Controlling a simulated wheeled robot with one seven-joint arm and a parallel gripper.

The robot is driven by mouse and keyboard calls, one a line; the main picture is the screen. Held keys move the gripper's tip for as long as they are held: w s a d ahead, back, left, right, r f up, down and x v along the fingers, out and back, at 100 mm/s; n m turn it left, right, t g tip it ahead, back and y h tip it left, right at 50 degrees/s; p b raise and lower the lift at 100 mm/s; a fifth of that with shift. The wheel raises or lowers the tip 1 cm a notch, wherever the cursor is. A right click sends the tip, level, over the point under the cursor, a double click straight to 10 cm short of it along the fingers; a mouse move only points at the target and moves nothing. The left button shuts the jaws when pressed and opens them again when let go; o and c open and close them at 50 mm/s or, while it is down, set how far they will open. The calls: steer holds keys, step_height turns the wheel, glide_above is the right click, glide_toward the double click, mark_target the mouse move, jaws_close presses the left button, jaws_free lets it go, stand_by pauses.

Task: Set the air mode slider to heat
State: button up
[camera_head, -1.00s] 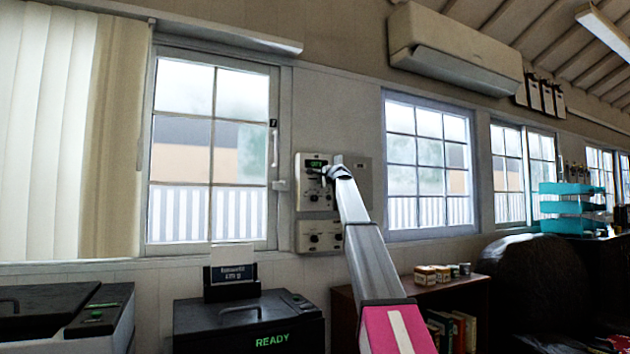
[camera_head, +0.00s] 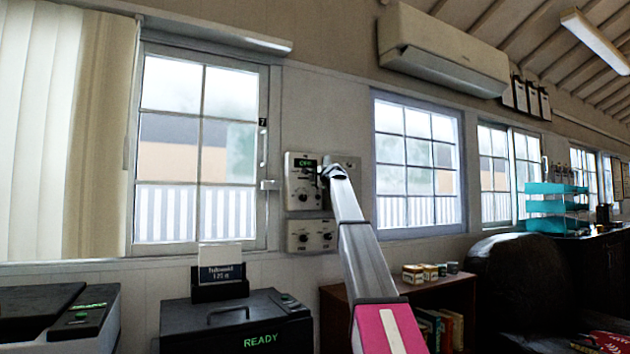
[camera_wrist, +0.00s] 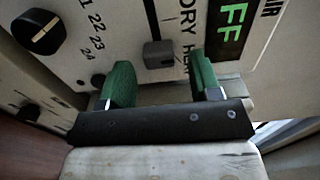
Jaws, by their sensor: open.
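The white control panel (camera_head: 298,197) hangs on the wall between the windows. In the wrist view, a dark grey slider knob (camera_wrist: 158,55) sits on a black vertical slot (camera_wrist: 152,18). The knob is beside the lettering, near the end of DRY and the start of a word beginning HE, partly hidden by a finger. My gripper (camera_wrist: 160,80) is open, its green fingers on either side of and just below the knob. I cannot tell whether either touches it. In the head view my gripper (camera_head: 326,173) is at the panel's right side.
A green-lit display (camera_wrist: 236,22) ending in FF is right of the slider. A black dial (camera_wrist: 40,32) with numbers is left. A second control box (camera_head: 311,235) is below the panel. A black machine (camera_head: 225,325) marked READY and a low bookshelf (camera_head: 440,290) stand beneath.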

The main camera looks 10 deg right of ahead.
steer(key=v, duration=0.9)
steer(key=shift+s+d, duration=0.15)
steer(key=shift+s, duration=0.2)
